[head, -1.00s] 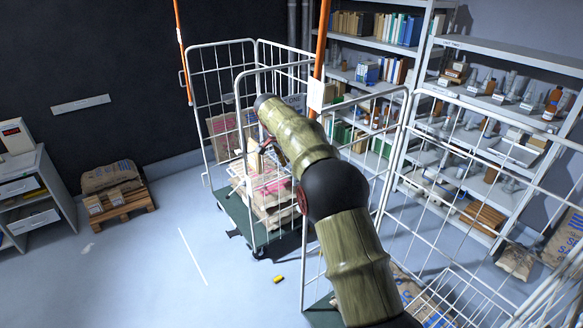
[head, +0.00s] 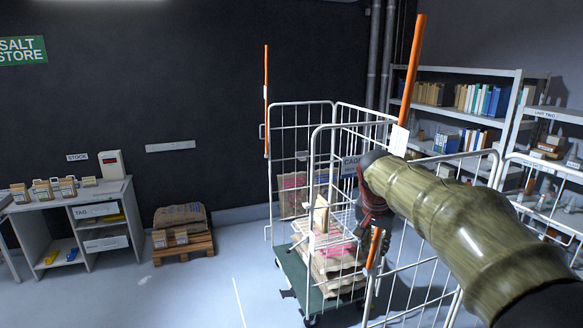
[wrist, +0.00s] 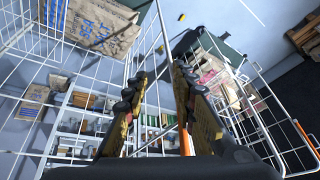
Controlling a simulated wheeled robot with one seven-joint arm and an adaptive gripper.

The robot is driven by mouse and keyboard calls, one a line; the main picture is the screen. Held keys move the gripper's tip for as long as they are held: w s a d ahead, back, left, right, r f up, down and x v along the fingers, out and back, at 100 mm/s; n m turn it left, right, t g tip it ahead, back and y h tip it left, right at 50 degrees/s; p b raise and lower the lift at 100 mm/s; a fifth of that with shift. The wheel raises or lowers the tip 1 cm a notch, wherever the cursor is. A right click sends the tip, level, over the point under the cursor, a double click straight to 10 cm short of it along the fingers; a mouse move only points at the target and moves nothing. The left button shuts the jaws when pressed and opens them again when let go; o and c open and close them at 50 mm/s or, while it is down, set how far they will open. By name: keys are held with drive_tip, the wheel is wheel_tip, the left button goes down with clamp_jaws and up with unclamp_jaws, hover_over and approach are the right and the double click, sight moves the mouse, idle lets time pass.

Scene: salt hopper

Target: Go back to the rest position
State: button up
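In the head view my arm reaches in from the lower right, and my gripper (head: 374,232) hangs by the wire side of the roll cage (head: 318,128). The forearm hides part of the cages and shelves. Whether my gripper touches the wire cannot be told.
Sacks (head: 335,262) lie in the roll cage, which has an orange pole (head: 413,75). A sack pallet (head: 183,243) and a desk (head: 100,215) stand left, shelving (head: 505,110) right. Floor between desk and cage is mostly clear.

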drive_tip(key=s+a+f+n+b, duration=0.1)
drive_tip(key=s+f+n+b, duration=0.1)
drive_tip(key=s+f+b, duration=0.3)
drive_tip(key=s+a+f+n+t+y+b, duration=0.1)
drive_tip(key=s+f+n+b, duration=0.2)
drive_tip(key=s+f, duration=0.8)
drive_tip(key=s+a+f+n+y+b, duration=0.1)
drive_tip(key=s+f+b, duration=0.7)
drive_tip(key=s, duration=1.2)
drive_tip(key=shift+s+a+f+n+t, duration=0.15)
drive_tip(key=shift+s+f+n+t, duration=0.15)
drive_tip(key=shift+n, duration=0.4)
